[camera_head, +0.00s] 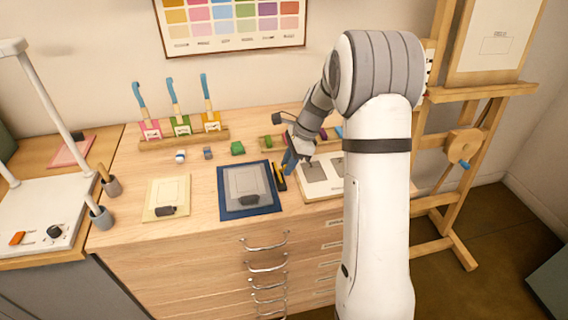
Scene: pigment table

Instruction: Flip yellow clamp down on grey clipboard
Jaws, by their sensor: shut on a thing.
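The grey clipboard (243,182) lies on a dark blue board (222,208) near the front middle of the wooden drawer top. A small dark piece sits at its lower edge. The yellow clamp (279,178), yellow with black, stands at the right edge of the blue board. My gripper (286,167) reaches down from the right with its blue fingers at the top of the clamp and is shut on it. The fingertips are small and partly hidden, so the exact grip and the clamp's hinge do not show clearly.
A cream board (154,200) lies to the left and a pale board (320,190) with grey patches to the right, partly behind my arm. Bare wood lies between the boards.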

